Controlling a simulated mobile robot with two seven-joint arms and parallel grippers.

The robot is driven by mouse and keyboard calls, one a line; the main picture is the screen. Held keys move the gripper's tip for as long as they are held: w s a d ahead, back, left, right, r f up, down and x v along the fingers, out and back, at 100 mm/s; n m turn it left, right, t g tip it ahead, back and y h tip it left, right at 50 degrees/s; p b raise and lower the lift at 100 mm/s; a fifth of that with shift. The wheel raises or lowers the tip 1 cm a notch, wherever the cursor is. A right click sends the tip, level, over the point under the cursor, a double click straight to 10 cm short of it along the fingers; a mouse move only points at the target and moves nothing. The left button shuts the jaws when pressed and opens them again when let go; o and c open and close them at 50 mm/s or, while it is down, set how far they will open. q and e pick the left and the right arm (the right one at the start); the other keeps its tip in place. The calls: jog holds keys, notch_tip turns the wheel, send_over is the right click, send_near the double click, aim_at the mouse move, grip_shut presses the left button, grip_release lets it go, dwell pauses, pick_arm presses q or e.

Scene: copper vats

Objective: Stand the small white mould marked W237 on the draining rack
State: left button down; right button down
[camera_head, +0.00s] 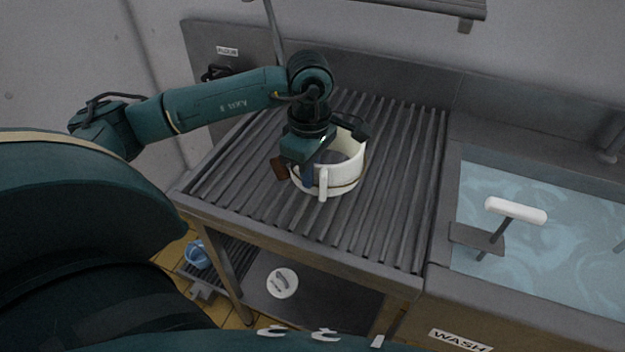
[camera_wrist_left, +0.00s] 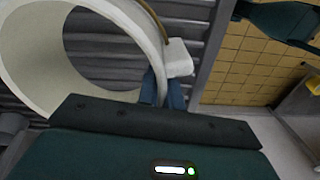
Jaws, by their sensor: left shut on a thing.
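The white mould (camera_head: 345,182), an open round ring with a thin brown band and a white lug, is upright over the slats of the draining rack (camera_head: 395,190). Whether its base touches the slats I cannot tell for sure. No W237 mark is readable. My left gripper (camera_head: 308,174) comes down over the mould's near left side, shut on its wall. In the left wrist view, the mould (camera_wrist_left: 22,75) shows at the upper left, with its wall between the blue fingers of my left gripper (camera_wrist_left: 161,92). My right gripper is not in view.
Right of the rack is a water-filled basin (camera_head: 540,240) labelled WASH, with a white-handled tool (camera_head: 515,210). A lower shelf (camera_head: 325,305) holds a round white disc (camera_head: 282,283); a blue item (camera_head: 197,255) is beside it. The rack's right-hand slats are clear.

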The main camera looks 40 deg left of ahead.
aim_at(310, 191)
pick_arm(q)
notch_tip(310, 191, down, 3)
jog(key=shift+f, duration=0.35)
jog(key=shift+w, duration=0.1)
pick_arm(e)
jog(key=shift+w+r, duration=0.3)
pick_arm(q)
jog(key=c, duration=2)
grip_release()
jog(key=shift+f, duration=0.15)
jog(key=o, duration=0.4)
jog(key=shift+o, duration=0.2)
